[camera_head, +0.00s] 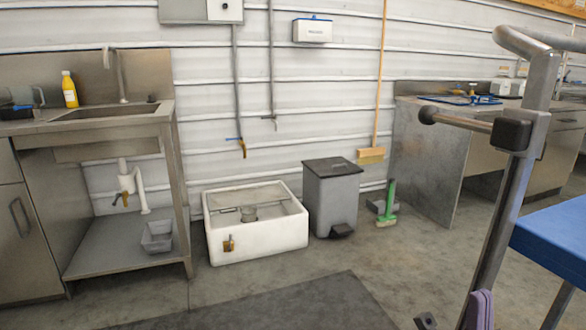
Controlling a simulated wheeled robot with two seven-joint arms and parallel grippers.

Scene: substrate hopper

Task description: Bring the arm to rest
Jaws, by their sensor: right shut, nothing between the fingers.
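Only a small grey and dark part at the bottom edge, right of centre, looks like the tip of my right gripper (426,321). It is shut and holds nothing that I can see. The rest of the right arm is below the picture. It is apart from the steel post that stands just to its right. My left gripper and left arm are not in view.
A steel post with a handle (497,225) and a blue-topped table (555,232) stand close on the right. A white floor basin (258,250), grey bin (333,200) and green brush (387,205) stand by the wall. A steel sink (105,113) is left. Middle floor is clear.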

